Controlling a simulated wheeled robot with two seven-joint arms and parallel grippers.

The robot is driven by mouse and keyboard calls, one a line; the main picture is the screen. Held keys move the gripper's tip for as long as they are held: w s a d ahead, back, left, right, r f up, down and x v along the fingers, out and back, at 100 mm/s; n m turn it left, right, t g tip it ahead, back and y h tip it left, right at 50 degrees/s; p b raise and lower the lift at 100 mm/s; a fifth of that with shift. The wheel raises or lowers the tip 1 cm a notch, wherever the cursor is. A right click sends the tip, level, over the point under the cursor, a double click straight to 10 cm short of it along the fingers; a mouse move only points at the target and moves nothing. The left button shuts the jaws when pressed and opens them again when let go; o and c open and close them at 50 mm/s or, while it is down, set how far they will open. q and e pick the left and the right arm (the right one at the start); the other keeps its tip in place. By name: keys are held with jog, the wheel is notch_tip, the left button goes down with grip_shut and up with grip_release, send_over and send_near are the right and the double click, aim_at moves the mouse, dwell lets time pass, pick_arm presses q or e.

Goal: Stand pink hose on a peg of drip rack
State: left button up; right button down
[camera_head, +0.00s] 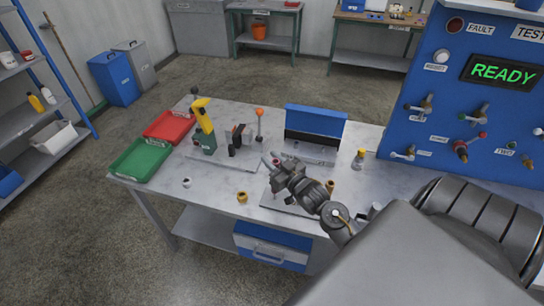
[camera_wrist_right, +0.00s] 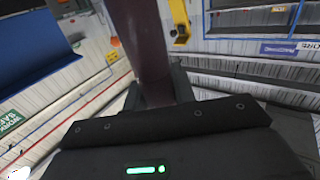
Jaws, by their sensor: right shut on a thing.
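My right gripper (camera_head: 273,163) hangs over the middle of the workbench. In the right wrist view its jaws (camera_wrist_right: 155,90) are shut on a dull dark-pink tube, which I take for the pink hose (camera_wrist_right: 140,40). The hose runs up and out of the top of that view; its lower end is hidden by the gripper body. In the head view only a small reddish bit shows at the fingertips. A grey plate (camera_head: 282,206) lies under my right arm and may be the drip rack; its pegs cannot be made out. My left gripper is not in view.
A red tray (camera_head: 170,126) and a green tray (camera_head: 141,159) lie at the bench's left. A yellow-green fixture (camera_head: 206,128), an orange-knobbed lever (camera_head: 259,122) and a blue box (camera_head: 315,119) stand behind the gripper. A blue panel (camera_head: 470,95) rises at right. The front-left bench is mostly clear.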

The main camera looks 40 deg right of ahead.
jog(key=shift+p, duration=0.5)
dwell(1.1)
jog(key=shift+f+b, duration=1.55)
jog(key=shift+f, duration=0.7)
jog(key=c, duration=1.1)
grip_release()
jog(key=shift+o, duration=0.2)
jog(key=s+b, duration=0.3)
jog(key=s, duration=0.8)
jog(key=shift+a, duration=0.15)
